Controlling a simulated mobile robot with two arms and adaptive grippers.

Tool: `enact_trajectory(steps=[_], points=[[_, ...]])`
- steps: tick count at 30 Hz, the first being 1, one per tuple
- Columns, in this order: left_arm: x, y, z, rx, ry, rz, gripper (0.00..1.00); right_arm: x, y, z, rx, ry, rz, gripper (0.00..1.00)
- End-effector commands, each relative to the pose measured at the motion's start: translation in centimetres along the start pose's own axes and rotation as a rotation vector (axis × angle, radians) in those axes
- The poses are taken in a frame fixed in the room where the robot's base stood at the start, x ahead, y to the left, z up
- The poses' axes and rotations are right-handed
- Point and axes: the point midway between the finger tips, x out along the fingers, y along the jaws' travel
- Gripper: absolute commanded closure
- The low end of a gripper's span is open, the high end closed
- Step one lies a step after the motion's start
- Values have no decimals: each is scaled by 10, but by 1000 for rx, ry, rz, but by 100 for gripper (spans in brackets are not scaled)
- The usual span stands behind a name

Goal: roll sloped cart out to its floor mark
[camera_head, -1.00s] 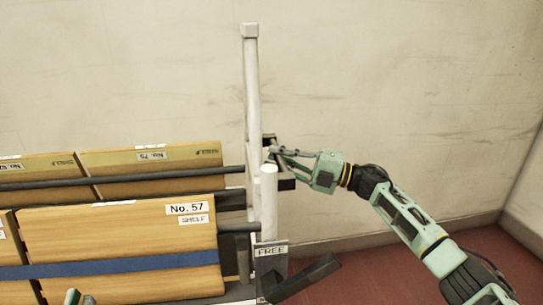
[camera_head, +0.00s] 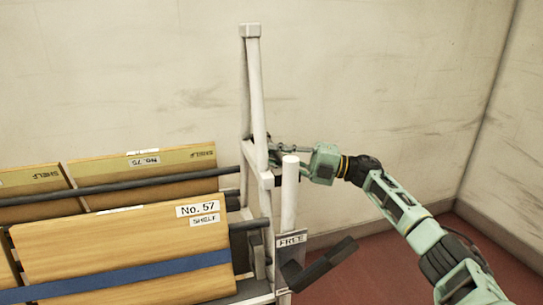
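The sloped cart has a white end frame (camera_head: 257,100) with a tall post and a shorter front post (camera_head: 289,195). A blue strap (camera_head: 130,275) crosses the front board. A FREE label (camera_head: 291,239) sits on the end frame above a black lever (camera_head: 320,265). My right gripper (camera_head: 277,151) is at the end frame, behind the shorter post; its fingertips are partly hidden, so its grip is unclear. My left gripper is out of view. No floor mark shows.
A scuffed pale wall (camera_head: 380,90) stands behind the cart, and a side wall (camera_head: 510,140) meets it in a corner at right. Red floor (camera_head: 375,275) lies open to the right of the cart, partly under my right arm.

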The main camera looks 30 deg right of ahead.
Motion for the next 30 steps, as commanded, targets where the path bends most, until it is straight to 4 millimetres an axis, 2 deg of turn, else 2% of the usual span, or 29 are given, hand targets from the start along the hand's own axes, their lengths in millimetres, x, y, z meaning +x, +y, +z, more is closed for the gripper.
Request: enact_trajectory(steps=[11,12,18,26,30], points=[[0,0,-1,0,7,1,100,-3,-1,1,-2,-2,-4,100],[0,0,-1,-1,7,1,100,-3,-1,1,-2,-2,-4,82],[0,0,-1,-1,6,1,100,-2,0,1,-1,-2,-2,65],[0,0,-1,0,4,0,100,-2,0,1,-1,-1,-1,65],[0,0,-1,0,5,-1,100,-9,0,1,0,-2,-1,65]])
